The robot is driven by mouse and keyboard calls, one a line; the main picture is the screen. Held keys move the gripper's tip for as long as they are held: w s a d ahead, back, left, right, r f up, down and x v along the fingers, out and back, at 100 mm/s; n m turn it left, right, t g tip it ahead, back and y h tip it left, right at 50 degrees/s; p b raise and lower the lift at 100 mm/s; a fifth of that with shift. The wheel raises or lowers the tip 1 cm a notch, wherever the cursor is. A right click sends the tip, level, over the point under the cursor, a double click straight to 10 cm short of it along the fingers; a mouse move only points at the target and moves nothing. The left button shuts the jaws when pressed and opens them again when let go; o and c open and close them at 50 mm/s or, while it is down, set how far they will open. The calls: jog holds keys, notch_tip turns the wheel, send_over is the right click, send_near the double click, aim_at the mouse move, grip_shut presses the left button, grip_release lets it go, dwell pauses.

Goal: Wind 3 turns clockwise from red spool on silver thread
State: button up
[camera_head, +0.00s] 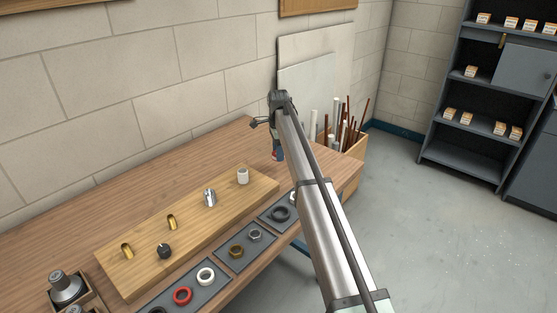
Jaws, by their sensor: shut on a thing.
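The silver threaded fitting (210,197) stands upright on the wooden board on the bench. My gripper (275,143) is above the bench, behind and right of the board, apart from the silver fitting. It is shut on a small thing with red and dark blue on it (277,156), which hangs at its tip. This looks like the red spool, but it is small and partly covered by the gripper. A separate red ring (182,295) lies in a grey tray at the front.
The board (130,283) also carries brass fittings (172,222), a black fitting (165,251) and a white one (243,176). Grey trays (229,263) with rings and nuts line the front. A box of pipes (355,147) stands beyond the bench. Bare bench (130,197) lies behind the board.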

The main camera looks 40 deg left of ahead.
jog(key=s+a+r+n, duration=0.1)
jog(key=s+a+r, duration=0.15)
jog(key=s, duration=0.55)
jog(key=s+a+r+n, duration=0.15)
jog(key=s+a, duration=0.25)
jog(key=s, duration=0.4)
jog(key=s+a+r, duration=0.3)
jog(key=s, duration=0.4)
jog(key=s+d+m, duration=0.1)
jog(key=s+d, duration=0.2)
jog(key=s, duration=0.4)
jog(key=s+d+m, duration=0.1)
jog(key=s+d, duration=0.3)
jog(key=s, duration=0.3)
jog(key=shift+s+d, duration=0.25)
jog(key=shift+s, duration=0.05)
jog(key=shift+m, duration=0.25)
